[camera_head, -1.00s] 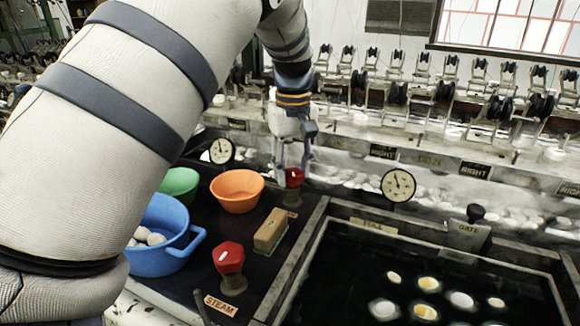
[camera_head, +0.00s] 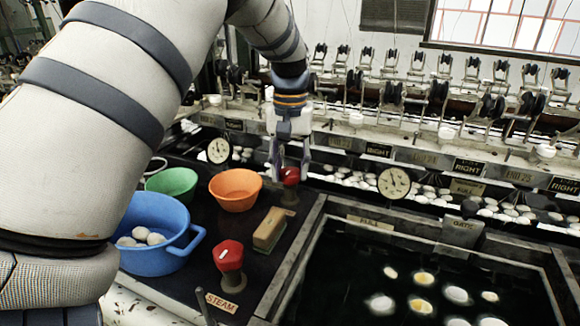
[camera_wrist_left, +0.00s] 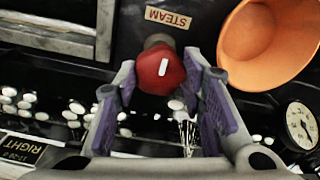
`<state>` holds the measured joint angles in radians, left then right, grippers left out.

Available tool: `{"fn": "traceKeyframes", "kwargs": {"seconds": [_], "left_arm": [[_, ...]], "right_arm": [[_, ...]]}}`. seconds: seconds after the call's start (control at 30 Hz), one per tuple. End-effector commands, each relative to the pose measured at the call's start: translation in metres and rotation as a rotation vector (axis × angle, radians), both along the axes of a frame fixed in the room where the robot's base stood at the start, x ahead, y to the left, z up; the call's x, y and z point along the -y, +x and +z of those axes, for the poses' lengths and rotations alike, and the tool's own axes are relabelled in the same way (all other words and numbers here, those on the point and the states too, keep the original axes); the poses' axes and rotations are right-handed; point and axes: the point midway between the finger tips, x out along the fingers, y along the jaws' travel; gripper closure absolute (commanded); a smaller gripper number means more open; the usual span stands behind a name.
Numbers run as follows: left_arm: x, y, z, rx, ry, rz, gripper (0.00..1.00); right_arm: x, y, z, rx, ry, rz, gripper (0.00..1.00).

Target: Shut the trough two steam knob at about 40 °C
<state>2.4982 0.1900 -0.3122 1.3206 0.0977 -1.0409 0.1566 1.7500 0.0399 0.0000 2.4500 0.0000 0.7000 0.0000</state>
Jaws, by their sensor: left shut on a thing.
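The far red steam knob (camera_head: 290,176), with a white pointer mark, stands on the dark ledge beyond the orange bowl. My left gripper (camera_head: 288,172) comes down over it from above. In the left wrist view the red knob (camera_wrist_left: 160,70) sits between the fingertips of my left gripper (camera_wrist_left: 160,78), which is shut on it. A STEAM label (camera_wrist_left: 168,17) lies beside it. A second red knob (camera_head: 229,257) stands nearer, by another STEAM label (camera_head: 221,303). Dial gauges stand at the left (camera_head: 219,151) and right (camera_head: 394,183); their readings are too small to tell. My right gripper is not in view.
The orange bowl (camera_head: 235,190), green bowl (camera_head: 171,185), blue basin (camera_head: 157,262) with cocoons and a tan brush (camera_head: 270,229) crowd the ledge near my arm. A dark water basin (camera_head: 345,270) with floating cocoons lies to the right. Reeling machinery runs along the back.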

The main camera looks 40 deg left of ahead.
Motion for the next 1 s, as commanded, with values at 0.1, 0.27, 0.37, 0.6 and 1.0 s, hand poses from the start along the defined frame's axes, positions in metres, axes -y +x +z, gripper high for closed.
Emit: {"fn": "traceKeyframes", "kwargs": {"seconds": [0.1, 0.27, 0.37, 0.6, 1.0], "left_arm": [[0.0, 0.0, -0.001, -0.003, -0.001, -0.009, 0.91], [0.0, 0.0, -0.001, -0.004, 0.0, -0.01, 0.91], [0.0, 0.0, -0.001, -0.004, 0.0, -0.01, 0.91], [0.0, 0.0, -0.001, -0.002, 0.0, -0.008, 0.43], [0.0, 0.001, 0.043, 0.006, 0.002, -0.008, 0.43]], "right_arm": [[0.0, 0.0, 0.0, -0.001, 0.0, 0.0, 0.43], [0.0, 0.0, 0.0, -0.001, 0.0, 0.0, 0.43], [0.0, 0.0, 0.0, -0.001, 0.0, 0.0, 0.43], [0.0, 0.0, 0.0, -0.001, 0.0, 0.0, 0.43], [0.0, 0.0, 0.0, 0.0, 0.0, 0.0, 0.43]]}}
